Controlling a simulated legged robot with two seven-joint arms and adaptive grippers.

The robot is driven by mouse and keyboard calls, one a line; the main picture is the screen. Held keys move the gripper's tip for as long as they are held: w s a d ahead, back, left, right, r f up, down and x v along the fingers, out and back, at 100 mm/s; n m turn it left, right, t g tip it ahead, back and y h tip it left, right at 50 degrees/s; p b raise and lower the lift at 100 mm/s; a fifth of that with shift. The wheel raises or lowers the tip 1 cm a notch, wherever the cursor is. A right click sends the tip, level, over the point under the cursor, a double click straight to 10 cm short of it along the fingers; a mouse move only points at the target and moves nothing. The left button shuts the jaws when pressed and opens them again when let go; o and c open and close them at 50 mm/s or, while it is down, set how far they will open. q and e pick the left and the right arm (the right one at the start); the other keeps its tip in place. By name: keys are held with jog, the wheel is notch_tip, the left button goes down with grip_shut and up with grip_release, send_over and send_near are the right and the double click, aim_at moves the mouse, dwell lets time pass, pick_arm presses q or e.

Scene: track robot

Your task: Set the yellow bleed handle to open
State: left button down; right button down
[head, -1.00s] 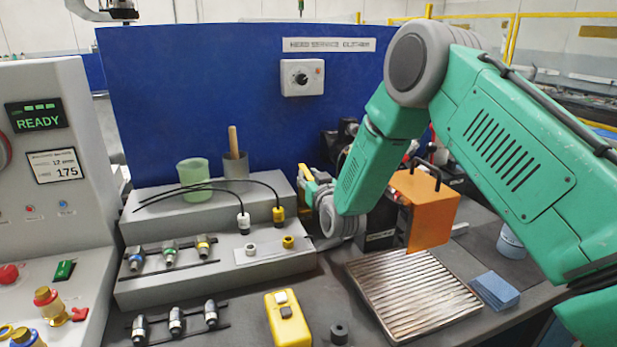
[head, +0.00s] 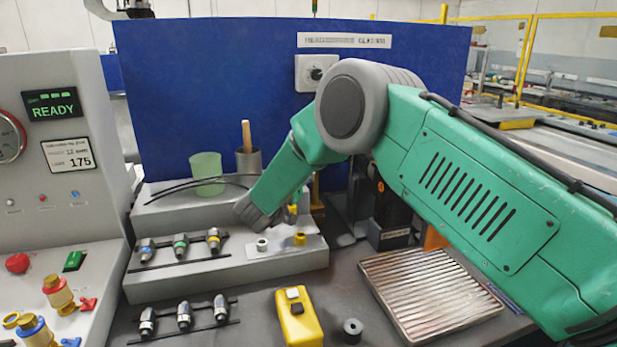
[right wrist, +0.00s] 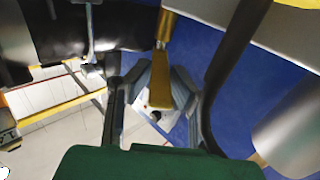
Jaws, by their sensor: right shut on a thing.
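In the right wrist view, a yellow bar (right wrist: 170,82), which looks like the yellow bleed handle, runs down between the fingers of my right gripper (right wrist: 168,92). The fingers are shut on it, against the blue panel. In the head view, my right arm reaches in from the right, and its grey wrist is low in front of the panel, over the grey stepped block. The fingers are hidden there. A narrow yellow upright piece (head: 316,192) shows just right of the wrist; I cannot tell if it is the same handle. My left gripper is not in view.
The grey stepped block (head: 290,262) holds connectors, a green cup (head: 206,172) and a grey cup (head: 248,162). A ridged metal tray (head: 430,290) and a yellow box (head: 298,318) are in front. A control console (head: 65,220) stands at left.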

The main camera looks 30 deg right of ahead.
jog(key=shift+w+a+m+g+h+b, duration=0.35)
jog(key=shift+w+m+g+h+b, duration=0.2)
jog(key=shift+m+g, duration=0.4)
jog(key=shift+w+m+g+h, duration=0.15)
jog(key=shift+m+g+h, duration=0.1)
jog(key=shift+g, duration=0.4)
jog(key=c, duration=1.5)
grip_release()
jog(key=shift+o, duration=0.2)
jog(key=v, duration=1.2)
jog(key=shift+w, duration=0.15)
jog(key=shift+a+f, duration=0.1)
